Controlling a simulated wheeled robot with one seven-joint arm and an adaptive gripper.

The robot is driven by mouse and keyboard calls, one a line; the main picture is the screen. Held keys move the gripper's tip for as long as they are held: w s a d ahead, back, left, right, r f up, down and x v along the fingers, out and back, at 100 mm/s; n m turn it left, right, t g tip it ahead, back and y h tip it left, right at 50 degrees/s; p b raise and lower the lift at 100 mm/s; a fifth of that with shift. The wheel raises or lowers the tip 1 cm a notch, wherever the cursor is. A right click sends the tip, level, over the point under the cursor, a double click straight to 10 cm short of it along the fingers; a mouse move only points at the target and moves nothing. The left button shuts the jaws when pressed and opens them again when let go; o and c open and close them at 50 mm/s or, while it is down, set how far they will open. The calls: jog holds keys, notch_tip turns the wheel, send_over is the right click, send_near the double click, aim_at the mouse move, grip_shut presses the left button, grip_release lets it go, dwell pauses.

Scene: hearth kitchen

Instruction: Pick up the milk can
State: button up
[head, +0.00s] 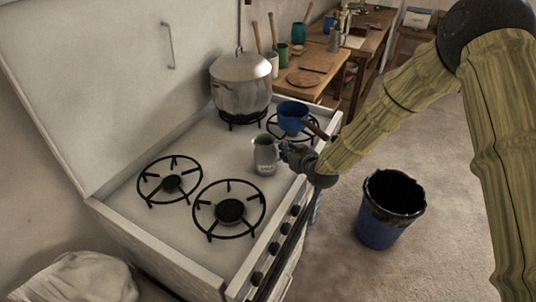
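A small grey metal milk can (264,156) stands upright on the white stove top, between the front burner and the back burners. My gripper (284,153) is at its right side, reaching in from the right, very close to or touching it. The fingers are small and dark in this view. I cannot tell whether they are open or closed around the can.
A large lidded metal pot (240,84) stands on the back left burner. A blue saucepan (292,118) sits on the back right burner, close to my gripper. Two empty burners (228,211) are in front. A blue bucket (385,226) stands on the floor to the right. A wooden table (322,62) is behind.

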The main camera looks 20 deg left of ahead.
jog(key=shift+x, duration=0.75)
grip_shut()
jog(key=shift+w+r, duration=0.1)
jog(key=shift+r, duration=0.05)
